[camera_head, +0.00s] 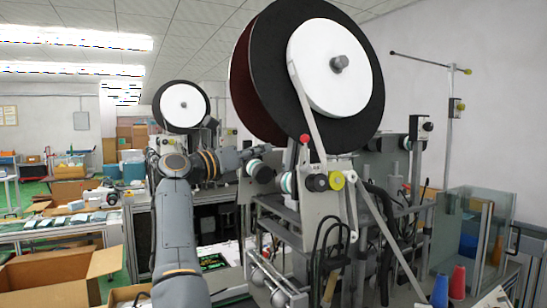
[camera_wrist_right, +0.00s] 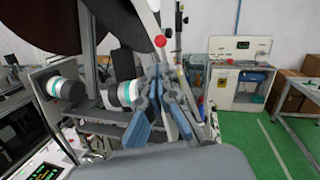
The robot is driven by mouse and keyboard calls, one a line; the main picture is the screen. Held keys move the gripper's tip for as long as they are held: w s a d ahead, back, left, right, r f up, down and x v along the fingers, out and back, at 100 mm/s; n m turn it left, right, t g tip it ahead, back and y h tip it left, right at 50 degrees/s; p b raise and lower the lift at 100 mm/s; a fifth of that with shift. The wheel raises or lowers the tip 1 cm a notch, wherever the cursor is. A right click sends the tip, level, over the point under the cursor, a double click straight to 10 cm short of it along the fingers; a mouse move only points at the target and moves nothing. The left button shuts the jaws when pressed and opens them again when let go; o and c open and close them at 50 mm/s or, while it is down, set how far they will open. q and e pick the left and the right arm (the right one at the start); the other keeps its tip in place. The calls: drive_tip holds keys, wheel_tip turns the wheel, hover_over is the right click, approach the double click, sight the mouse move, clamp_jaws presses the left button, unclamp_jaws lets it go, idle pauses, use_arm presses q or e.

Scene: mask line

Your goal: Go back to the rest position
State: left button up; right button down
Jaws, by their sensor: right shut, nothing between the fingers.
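My right arm (camera_head: 175,230) rises from the bottom of the head view and bends right at its top. My right gripper (camera_head: 248,154) is at its end, in front of the machine with the large reel. In the right wrist view the right gripper (camera_wrist_right: 163,75) has grey fingers with blue parts, shut with nothing between them. Black, white and teal rollers (camera_wrist_right: 125,94) of the machine show just left of the fingers. A red ball knob (camera_wrist_right: 160,41) appears beside the fingertips. My left gripper is not in view.
The machine's big black reel with a white hub (camera_head: 340,68) and its frame fill the centre right. A second reel (camera_head: 183,104) stands behind my arm. An open cardboard box (camera_head: 65,275) is at lower left. Green floor (camera_wrist_right: 250,145) is clear at right in the wrist view.

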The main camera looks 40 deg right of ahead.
drive_tip(key=shift+a, duration=0.75)
drive_tip(key=shift+w, duration=0.1)
